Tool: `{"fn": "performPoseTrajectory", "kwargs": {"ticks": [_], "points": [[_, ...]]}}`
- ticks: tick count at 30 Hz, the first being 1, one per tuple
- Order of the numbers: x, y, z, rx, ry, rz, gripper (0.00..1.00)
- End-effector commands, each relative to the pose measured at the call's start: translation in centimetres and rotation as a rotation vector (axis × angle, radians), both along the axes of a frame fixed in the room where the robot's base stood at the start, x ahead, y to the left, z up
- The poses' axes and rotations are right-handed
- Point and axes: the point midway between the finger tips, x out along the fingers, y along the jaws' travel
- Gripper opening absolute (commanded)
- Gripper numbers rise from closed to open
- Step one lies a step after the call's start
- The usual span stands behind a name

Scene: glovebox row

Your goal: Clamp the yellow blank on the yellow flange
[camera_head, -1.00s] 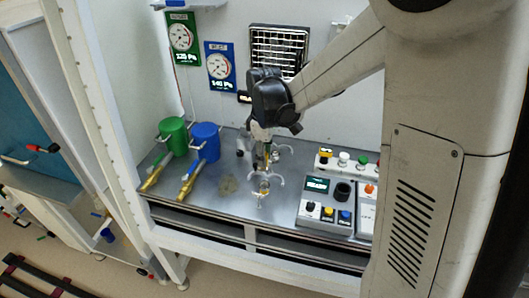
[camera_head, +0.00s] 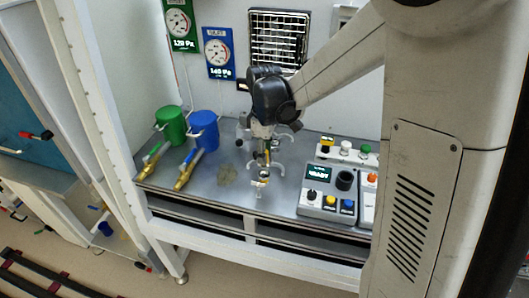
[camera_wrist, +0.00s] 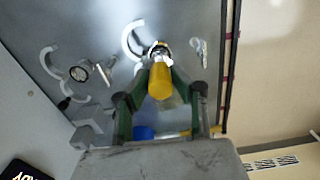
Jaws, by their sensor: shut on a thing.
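In the wrist view my gripper (camera_wrist: 160,104) has its green fingers closed on a yellow cylindrical piece (camera_wrist: 159,82), which looks like the yellow blank's grip. A bright metal ring (camera_wrist: 157,48) shows just beyond its far end. I cannot tell whether they touch, and no separate yellow flange is clear. A pale C-shaped clamp (camera_wrist: 131,40) lies open beside the ring. In the head view my gripper (camera_head: 264,150) points down over the bench, above small metal fittings (camera_head: 261,184) near the front; the held piece is small and partly hidden there.
Another C-shaped piece (camera_wrist: 47,63) and a round disc (camera_wrist: 79,73) lie left in the wrist view. A control box (camera_head: 329,190) stands right.

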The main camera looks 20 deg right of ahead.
Motion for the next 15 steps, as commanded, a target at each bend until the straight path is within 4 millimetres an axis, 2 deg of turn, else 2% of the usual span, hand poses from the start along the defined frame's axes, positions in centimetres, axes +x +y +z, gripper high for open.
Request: {"fn": "performPoseTrajectory", "kwargs": {"ticks": [1, 6, 15], "points": [[0.0, 0.0, -0.7, 0.000, 0.000, 0.000, 0.00], [0.0, 0.0, -1.7, 0.000, 0.000, 0.000, 0.00], [0.0, 0.0, -1.9, 0.000, 0.000, 0.000, 0.00]]}}
